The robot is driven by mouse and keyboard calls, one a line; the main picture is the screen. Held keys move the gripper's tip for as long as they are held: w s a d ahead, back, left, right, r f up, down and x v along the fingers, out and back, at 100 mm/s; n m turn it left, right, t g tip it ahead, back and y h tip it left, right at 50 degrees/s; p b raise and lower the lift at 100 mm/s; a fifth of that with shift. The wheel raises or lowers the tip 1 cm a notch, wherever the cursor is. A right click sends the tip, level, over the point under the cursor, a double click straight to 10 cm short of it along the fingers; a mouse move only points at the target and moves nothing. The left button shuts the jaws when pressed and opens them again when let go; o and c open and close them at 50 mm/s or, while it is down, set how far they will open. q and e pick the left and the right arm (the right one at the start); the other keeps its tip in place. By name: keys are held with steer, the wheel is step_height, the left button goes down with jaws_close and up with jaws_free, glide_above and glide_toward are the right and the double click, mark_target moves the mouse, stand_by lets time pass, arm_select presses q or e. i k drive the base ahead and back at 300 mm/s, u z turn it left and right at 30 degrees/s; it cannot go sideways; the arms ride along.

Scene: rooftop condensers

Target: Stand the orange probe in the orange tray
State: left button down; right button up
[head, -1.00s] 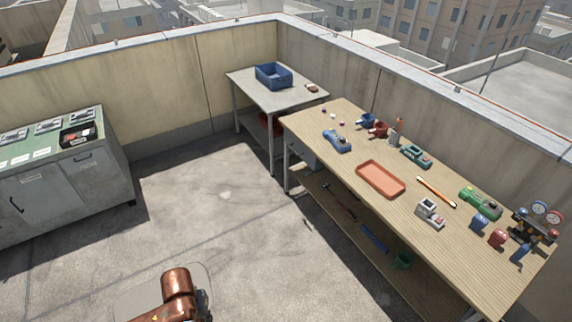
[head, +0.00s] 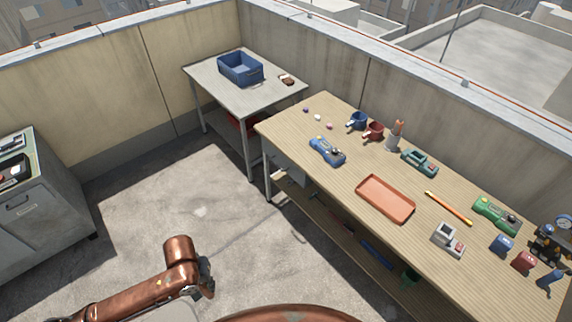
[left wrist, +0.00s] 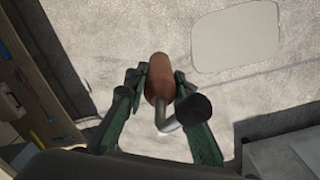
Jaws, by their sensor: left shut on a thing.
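The orange tray (head: 385,199) is a shallow, empty rectangle on the wooden workbench in the head view. In the left wrist view my left gripper (left wrist: 160,92) is shut on an orange-brown cylinder with a bent grey shaft and a dark round end, which appears to be the orange probe (left wrist: 158,72). It is held over the floor, away from the bench. In the head view my left gripper (head: 207,278) is mostly hidden behind my copper arm, low left, and the probe cannot be made out. My right gripper is not in view.
On the workbench (head: 340,200), a grey-white device (head: 448,240), a thin orange stick (head: 448,208), a blue device (head: 327,151) and a green device (head: 419,162) surround the tray. A side table (head: 225,88) holds a blue crate (head: 240,69). The floor between is clear.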

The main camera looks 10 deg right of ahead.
mark_target(384, 199)
steer(key=z, duration=0.7)
steer(key=i, duration=0.85)
steer(key=z, duration=0.9)
